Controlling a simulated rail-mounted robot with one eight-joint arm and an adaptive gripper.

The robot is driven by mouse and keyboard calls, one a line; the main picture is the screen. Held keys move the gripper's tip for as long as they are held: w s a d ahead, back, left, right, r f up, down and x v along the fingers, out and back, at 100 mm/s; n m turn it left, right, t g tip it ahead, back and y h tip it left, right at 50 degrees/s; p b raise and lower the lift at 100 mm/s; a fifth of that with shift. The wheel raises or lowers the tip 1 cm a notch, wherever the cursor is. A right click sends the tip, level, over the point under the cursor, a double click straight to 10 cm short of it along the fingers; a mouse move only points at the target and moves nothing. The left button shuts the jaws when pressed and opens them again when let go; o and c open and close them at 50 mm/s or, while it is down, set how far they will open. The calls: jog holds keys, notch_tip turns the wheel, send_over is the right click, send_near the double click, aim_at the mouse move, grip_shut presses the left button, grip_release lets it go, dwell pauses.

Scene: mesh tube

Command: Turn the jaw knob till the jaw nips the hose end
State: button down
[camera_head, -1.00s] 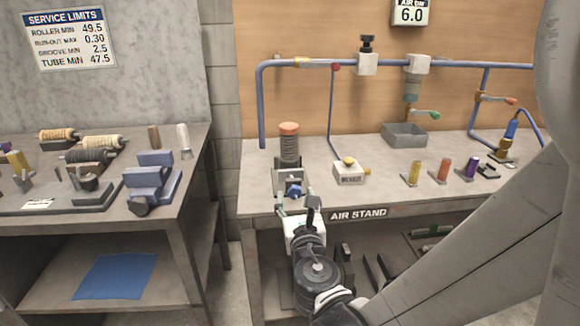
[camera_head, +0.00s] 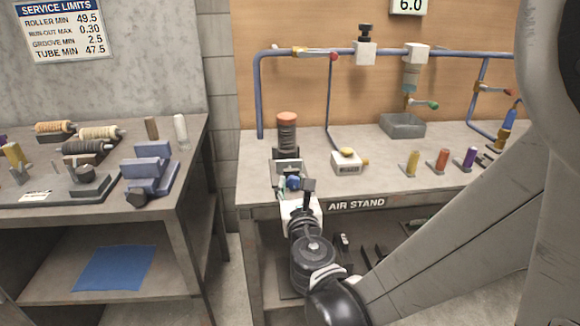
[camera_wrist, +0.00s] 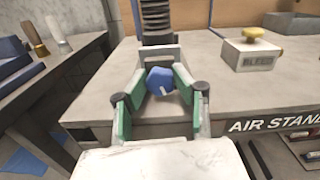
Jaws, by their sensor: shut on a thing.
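The blue jaw knob (camera_wrist: 160,81) is on the front of a grey clamp block (camera_head: 289,168) at the bench's front left. My gripper (camera_wrist: 157,85) is shut on the knob, with one finger on each side of it. In the head view the knob (camera_head: 293,182) shows just beyond my gripper (camera_head: 292,186). A dark ribbed hose (camera_head: 287,136) with an orange top stands upright behind the block. The hose (camera_wrist: 155,22) also shows at the top of the wrist view. The jaw and its contact with the hose end are hidden from me.
A white box with a yellow button (camera_head: 347,162) stands right of the clamp. Blue pipes (camera_head: 258,95) run along the back board. A grey bin (camera_head: 402,125) and several coloured cylinders stand farther right. The left bench (camera_head: 100,210) is separated by a gap.

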jog(key=shift+m, duration=0.3)
jog(key=shift+m+b, duration=0.75)
jog(key=shift+m, duration=1.85)
jog(key=c, duration=1.4)
grip_release()
jog(key=s, duration=0.8)
jog(key=s+d, duration=0.1)
jog(key=s, duration=0.3)
jog(key=shift+d, duration=0.1)
